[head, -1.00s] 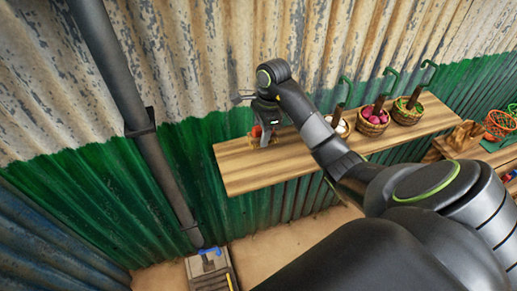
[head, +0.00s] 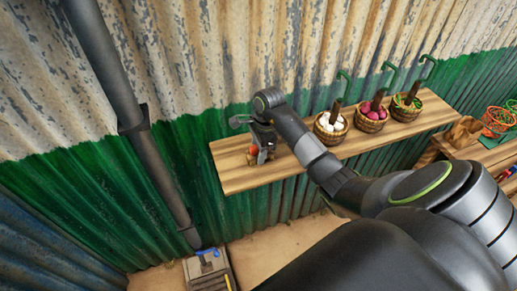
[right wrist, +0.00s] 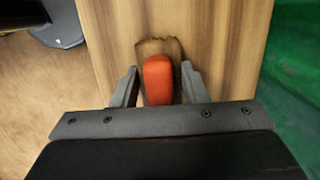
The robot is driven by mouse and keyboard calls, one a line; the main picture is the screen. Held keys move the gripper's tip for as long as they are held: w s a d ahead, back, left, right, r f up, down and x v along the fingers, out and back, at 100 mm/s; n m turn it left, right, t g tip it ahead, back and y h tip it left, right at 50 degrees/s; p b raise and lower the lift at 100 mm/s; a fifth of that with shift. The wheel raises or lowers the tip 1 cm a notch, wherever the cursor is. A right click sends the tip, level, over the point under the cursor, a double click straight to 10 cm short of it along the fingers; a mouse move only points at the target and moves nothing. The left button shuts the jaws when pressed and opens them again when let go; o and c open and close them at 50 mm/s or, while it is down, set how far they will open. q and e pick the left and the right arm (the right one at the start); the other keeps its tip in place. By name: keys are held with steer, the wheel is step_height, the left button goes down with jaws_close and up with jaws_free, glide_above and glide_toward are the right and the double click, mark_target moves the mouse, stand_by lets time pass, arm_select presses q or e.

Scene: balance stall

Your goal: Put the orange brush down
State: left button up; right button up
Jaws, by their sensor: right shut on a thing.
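The orange brush (right wrist: 158,78) is between the fingers of my right gripper (right wrist: 158,88) in the right wrist view, with brown bristles showing past its orange part. In the head view, my right gripper (head: 262,154) is at the left end of the wooden shelf (head: 232,178), with a little orange of the brush (head: 253,150) showing beside the fingers. The gripper is shut on the brush, very low over the shelf top. I cannot tell whether the brush touches the wood. My left gripper is not in view.
To the right on the shelf stand baskets of white things (head: 331,127), dark red things (head: 371,118) and green things (head: 406,107), with upright handles. The corrugated wall (head: 190,150) is close behind. The shelf's left end is clear around the gripper.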

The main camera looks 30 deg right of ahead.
steer(key=shift+f, duration=0.2)
steer(key=o, duration=0.9)
steer(key=shift+r, duration=0.1)
